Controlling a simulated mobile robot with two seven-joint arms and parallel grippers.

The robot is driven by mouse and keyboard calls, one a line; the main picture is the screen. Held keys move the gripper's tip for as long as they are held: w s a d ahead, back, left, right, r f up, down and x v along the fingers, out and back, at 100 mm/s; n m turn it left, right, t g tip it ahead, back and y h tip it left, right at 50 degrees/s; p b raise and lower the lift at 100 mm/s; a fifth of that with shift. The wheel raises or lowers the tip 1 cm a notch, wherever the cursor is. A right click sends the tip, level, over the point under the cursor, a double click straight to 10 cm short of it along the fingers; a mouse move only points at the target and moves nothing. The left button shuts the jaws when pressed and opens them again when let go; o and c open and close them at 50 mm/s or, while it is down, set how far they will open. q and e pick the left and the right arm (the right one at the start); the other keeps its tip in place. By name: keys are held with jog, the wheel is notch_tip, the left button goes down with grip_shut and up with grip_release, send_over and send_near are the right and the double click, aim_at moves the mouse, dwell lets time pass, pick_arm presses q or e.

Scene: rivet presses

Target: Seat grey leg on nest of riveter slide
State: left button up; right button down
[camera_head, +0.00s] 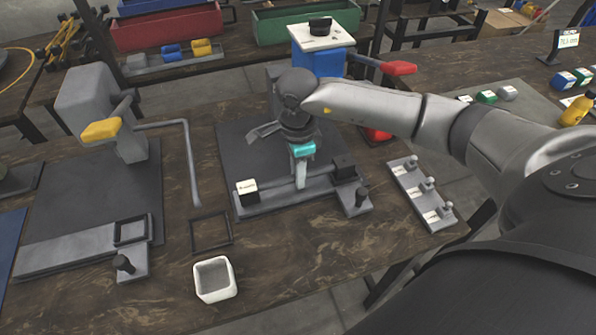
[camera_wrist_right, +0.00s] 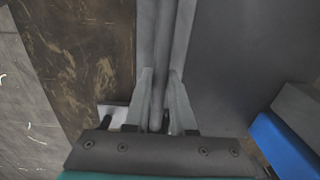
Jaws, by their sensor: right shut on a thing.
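My right gripper (camera_head: 299,183) is over the riveter slide (camera_head: 290,203) in the head view, pointing down, its teal band above the fingers. It is shut on a long grey bar, the grey leg (camera_head: 321,178). In the right wrist view the leg (camera_wrist_right: 160,60) runs lengthwise between the two fingers (camera_wrist_right: 160,100). In the head view it lies along the slide, between a white-faced block (camera_head: 247,192) and a black block (camera_head: 344,167). Whether it rests fully down in the nest is unclear. My left gripper is not in view.
A black square frame (camera_head: 211,233) and white bin (camera_head: 214,279) are on the front table. A grey rack (camera_head: 422,195) of small parts is right. A red-handled lever (camera_head: 398,68) is behind.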

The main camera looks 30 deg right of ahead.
jog(key=c, duration=0.7)
grip_release()
jog(key=shift+r, duration=0.1)
notch_tip(320, 180, up, 15)
jog(key=shift+r+p, duration=0.1)
jog(key=shift+p, duration=0.95)
